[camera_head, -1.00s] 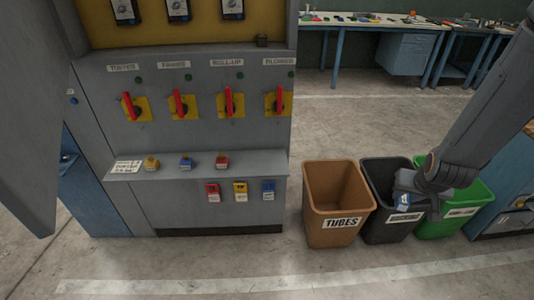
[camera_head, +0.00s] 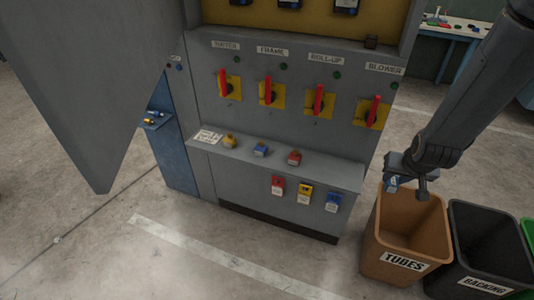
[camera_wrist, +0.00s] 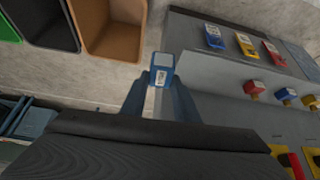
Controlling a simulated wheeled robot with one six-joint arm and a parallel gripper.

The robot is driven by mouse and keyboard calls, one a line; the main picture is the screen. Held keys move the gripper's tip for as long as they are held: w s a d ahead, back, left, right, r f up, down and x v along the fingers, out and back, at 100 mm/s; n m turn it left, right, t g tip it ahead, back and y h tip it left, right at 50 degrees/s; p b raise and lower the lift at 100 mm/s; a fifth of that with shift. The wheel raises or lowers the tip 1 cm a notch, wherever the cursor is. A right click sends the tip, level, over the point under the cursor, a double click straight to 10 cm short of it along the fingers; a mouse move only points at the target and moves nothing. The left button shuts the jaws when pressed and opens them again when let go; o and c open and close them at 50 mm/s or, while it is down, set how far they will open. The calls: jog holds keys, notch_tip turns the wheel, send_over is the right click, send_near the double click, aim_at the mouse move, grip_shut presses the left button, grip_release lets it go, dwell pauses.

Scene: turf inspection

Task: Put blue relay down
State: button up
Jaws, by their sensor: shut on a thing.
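The blue relay (camera_wrist: 161,68), a small block with a white label, sits between the tips of my gripper (camera_wrist: 160,84) in the wrist view. My gripper is shut on it. In the head view my gripper (camera_head: 402,176) is above the back of the brown TUBES bin. The relay (camera_head: 392,184) shows as a small blue patch under the gripper, partly hidden by it. The grey ledge (camera_head: 330,176) on the switch cabinet lies left of the gripper and carries a yellow, a blue (camera_head: 261,149) and a red piece.
The brown bin (camera_head: 385,248) and a dark bin (camera_head: 490,265) stand right of the cabinet. Red, yellow and blue tags (camera_head: 333,202) hang below the ledge. A large grey panel (camera_head: 90,80) covers the upper left. The floor in front is clear.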

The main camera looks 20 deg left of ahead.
jog(key=w+a+n, duration=0.1)
jog(key=w+a, duration=0.4)
jog(key=a, duration=0.4)
jog(key=w+a+f+n+y+p, duration=0.1)
jog(key=w+a+n, duration=0.1)
jog(key=w+a, duration=0.4)
jog(key=shift+a+f+n+y+p, duration=0.25)
jog(key=shift+a+n+y+p, duration=0.05)
jog(key=shift+a, duration=1.7)
jog(key=shift+w, duration=0.1)
jog(key=shift+f+b, duration=3.8)
jog(key=shift+f, duration=1.2)
jog(key=shift+f, duration=0.15)
jog(key=o, duration=1.1)
